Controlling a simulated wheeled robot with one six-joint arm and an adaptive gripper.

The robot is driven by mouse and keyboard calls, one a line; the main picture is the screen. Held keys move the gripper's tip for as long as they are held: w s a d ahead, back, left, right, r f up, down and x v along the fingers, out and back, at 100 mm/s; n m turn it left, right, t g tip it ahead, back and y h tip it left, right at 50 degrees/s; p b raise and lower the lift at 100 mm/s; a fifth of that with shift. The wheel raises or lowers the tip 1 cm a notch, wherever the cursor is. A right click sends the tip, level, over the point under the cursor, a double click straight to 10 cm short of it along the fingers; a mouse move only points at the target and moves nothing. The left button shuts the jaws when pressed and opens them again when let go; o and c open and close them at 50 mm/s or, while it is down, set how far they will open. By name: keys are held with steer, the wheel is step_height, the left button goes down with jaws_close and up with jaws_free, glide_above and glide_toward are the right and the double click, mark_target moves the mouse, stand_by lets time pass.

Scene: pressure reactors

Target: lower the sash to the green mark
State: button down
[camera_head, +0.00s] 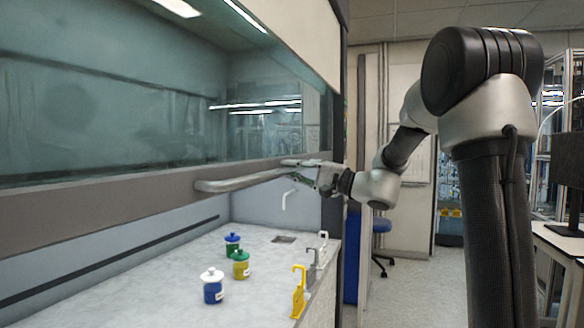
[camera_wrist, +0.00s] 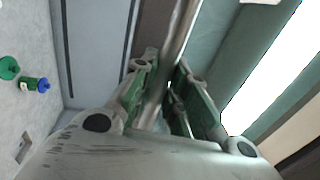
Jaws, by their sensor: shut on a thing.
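The sash (camera_head: 110,200) of the fume hood is a glass pane with a grey bottom rail. A metal bar handle (camera_head: 235,182) runs along the rail. The sash stands part way up, with a gap between its rail and the worktop. My gripper (camera_head: 300,164) is shut on the handle near its right end. In the wrist view the handle (camera_wrist: 181,30) runs between the two green-padded fingers of my gripper (camera_wrist: 165,95). I cannot make out a green mark in either view.
On the hood worktop (camera_head: 150,285) stand a blue jar with a white lid (camera_head: 213,287), a yellow jar with a green lid (camera_head: 240,266) and a green jar with a blue lid (camera_head: 232,244). Yellow (camera_head: 298,293) and grey taps line the right edge. A monitor (camera_head: 567,160) stands far right.

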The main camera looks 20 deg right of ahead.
steer(key=c, duration=1.4)
jaws_free()
steer(key=shift+d, duration=0.15)
steer(key=v, duration=1.1)
steer(key=shift+s+d+f, duration=0.2)
steer(key=shift+s+d, duration=0.05)
steer(key=shift+s, duration=0.05)
